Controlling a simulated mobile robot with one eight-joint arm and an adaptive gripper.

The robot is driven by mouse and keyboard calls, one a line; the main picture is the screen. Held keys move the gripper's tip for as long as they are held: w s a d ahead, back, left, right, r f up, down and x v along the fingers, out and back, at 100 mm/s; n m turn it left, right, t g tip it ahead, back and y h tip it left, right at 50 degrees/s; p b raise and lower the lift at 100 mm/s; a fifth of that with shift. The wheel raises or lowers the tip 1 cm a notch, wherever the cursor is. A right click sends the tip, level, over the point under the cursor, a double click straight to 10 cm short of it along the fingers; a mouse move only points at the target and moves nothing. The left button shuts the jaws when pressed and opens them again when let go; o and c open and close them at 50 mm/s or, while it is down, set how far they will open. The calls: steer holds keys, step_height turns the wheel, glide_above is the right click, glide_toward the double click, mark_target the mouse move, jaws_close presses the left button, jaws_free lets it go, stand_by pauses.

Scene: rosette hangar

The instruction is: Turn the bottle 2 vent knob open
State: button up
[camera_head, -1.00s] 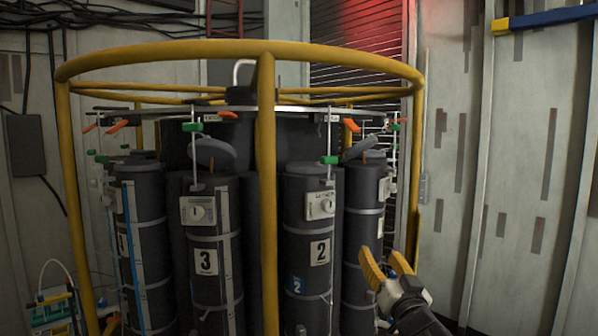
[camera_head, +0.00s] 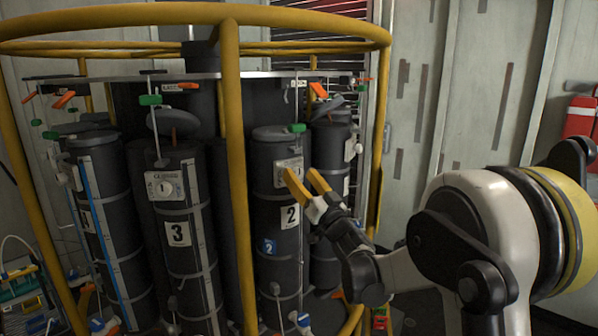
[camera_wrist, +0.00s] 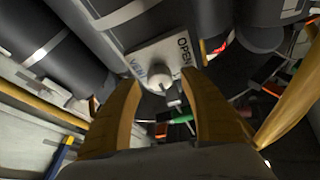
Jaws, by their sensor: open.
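Bottle 2 (camera_head: 273,211) is a dark upright cylinder with a white "2" label, standing inside a yellow tubular frame. Its vent plate (camera_head: 287,171) is a pale panel high on its front, partly hidden by my fingers in the head view. In the wrist view the plate (camera_wrist: 150,58) reads "VENT" and "OPEN", with a round white vent knob (camera_wrist: 159,79) on it. My gripper (camera_head: 302,180) has yellow fingers, spread apart and empty, close in front of the plate. In the wrist view the gripper (camera_wrist: 159,90) has its fingertips on either side of the knob; I cannot tell whether they touch it.
Bottle 3 (camera_head: 180,262) stands to the left with its own knob plate (camera_head: 165,185). The yellow frame's post (camera_head: 233,150) rises just left of bottle 2, and its top ring (camera_head: 150,13) passes above. A red case (camera_head: 578,118) is at the right wall.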

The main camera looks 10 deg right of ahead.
steer(key=shift+w+a+r, duration=0.1)
steer(key=shift+w+r, duration=0.05)
steer(key=shift+w, duration=0.2)
jaws_close()
steer(key=shift+n, duration=0.3)
steer(key=n+g+y+b, duration=0.1)
steer(key=n+y+b, duration=0.1)
steer(key=n, duration=0.3)
steer(key=shift+y+b, duration=0.3)
steer(key=shift+y, duration=0.2)
steer(key=n+g+y, duration=0.1)
steer(key=n, duration=0.2)
steer(key=n+g+y+b, duration=0.1)
steer(key=n, duration=0.2)
steer(key=shift+n, duration=0.4)
steer(key=n+g+y, duration=0.1)
steer(key=n, duration=0.2)
steer(key=n+g+y, duration=0.1)
steer(key=n+g, duration=0.1)
steer(key=n, duration=0.1)
steer(key=shift+s+n, duration=0.1)
steer(key=shift+n, duration=0.3)
steer(key=shift+a+n+g, duration=0.1)
steer(key=shift+n+g, duration=0.8)
steer(key=shift+n, duration=1.3)
